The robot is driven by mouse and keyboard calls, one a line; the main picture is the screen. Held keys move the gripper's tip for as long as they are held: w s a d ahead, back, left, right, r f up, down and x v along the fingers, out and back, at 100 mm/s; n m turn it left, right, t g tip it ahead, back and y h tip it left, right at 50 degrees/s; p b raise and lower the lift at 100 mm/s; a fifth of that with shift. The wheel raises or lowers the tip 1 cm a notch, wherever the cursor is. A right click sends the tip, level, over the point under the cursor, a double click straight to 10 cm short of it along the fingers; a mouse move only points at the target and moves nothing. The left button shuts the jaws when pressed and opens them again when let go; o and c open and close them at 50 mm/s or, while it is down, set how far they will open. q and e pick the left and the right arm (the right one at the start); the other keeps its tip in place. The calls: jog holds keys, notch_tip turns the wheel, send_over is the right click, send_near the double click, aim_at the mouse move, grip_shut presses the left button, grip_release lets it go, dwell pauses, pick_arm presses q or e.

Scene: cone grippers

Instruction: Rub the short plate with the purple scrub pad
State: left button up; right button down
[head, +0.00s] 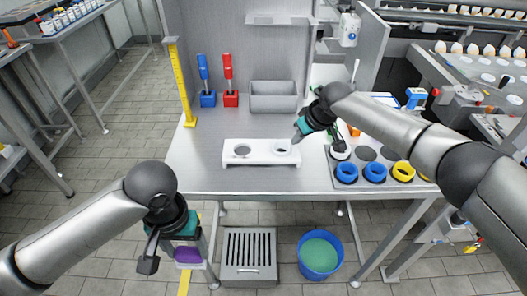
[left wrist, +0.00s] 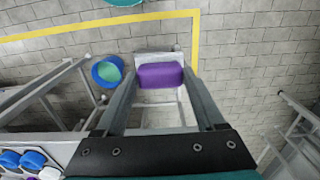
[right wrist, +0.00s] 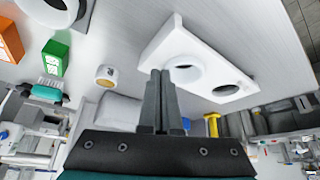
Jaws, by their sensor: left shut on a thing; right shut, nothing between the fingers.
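The purple scrub pad (head: 188,255) is held in my left gripper (head: 190,243), which is shut on it below and left of the table's front edge, over the floor. The pad (left wrist: 160,75) also shows between the fingertips in the left wrist view. A low white plate (head: 262,160) with two round holes lies on the table; I take it for the short plate. My right gripper (head: 297,139) is shut and empty at the plate's right end. In the right wrist view its fingertips (right wrist: 161,75) overlap the plate (right wrist: 168,45) beside one hole; I cannot tell whether they touch.
Behind the plate are a grey bin (head: 273,103), blue and red upright tools (head: 229,98) and a yellow ruler post (head: 180,80). Right of it is a tray (head: 345,184) with blue and yellow rings. A blue bucket (head: 318,270) and a slotted grey box (head: 249,272) stand below.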

pick_arm(q)
jog(key=shift+f, duration=0.25)
pick_arm(e)
jog(key=shift+f, duration=0.4)
pick_arm(q)
jog(key=shift+r, duration=0.1)
pick_arm(e)
jog(key=shift+r, duration=0.1)
